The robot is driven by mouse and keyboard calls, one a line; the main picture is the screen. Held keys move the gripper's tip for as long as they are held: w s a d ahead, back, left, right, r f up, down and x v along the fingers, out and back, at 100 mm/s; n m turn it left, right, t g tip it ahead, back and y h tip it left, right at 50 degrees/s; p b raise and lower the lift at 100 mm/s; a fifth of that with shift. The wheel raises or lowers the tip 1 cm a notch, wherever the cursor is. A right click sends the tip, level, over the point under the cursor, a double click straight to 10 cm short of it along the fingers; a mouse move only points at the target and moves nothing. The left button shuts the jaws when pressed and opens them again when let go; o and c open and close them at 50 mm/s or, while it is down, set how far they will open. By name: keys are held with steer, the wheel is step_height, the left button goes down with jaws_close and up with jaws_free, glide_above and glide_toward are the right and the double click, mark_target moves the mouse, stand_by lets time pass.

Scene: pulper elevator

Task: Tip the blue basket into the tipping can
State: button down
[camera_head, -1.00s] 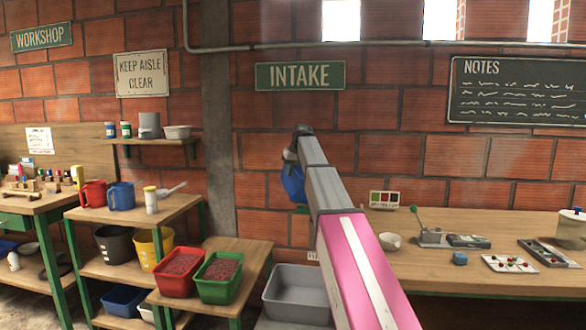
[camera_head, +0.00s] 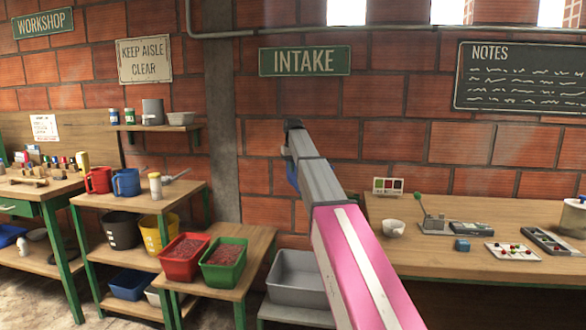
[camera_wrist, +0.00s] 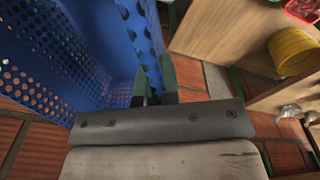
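The blue basket (camera_wrist: 60,45) has perforated walls and fills the upper left of the wrist view. My gripper (camera_wrist: 155,90) has its two dark green fingers on either side of the basket's near right wall, and looks shut on it. In the head view only a small blue piece of the basket (camera_head: 292,176) shows beside my arm, which hides the rest and the gripper. The basket's contents do not show. I cannot pick out the tipping can for certain; a grey tub (camera_head: 297,292) stands low beneath the INTAKE sign, partly behind my arm.
A red tub (camera_head: 184,272) and a green tub (camera_head: 222,278) of red fruit stand on a low bench. Left of them a shelf holds jugs and a yellow bucket (camera_head: 160,232). A wooden table (camera_head: 480,265) with small tools and trays lies to the right.

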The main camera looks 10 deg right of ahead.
steer(key=shift+g+h, duration=0.3)
steer(key=shift+h, duration=0.3)
steer(key=shift+s+d+r, duration=0.1)
steer(key=shift+r, duration=2.15)
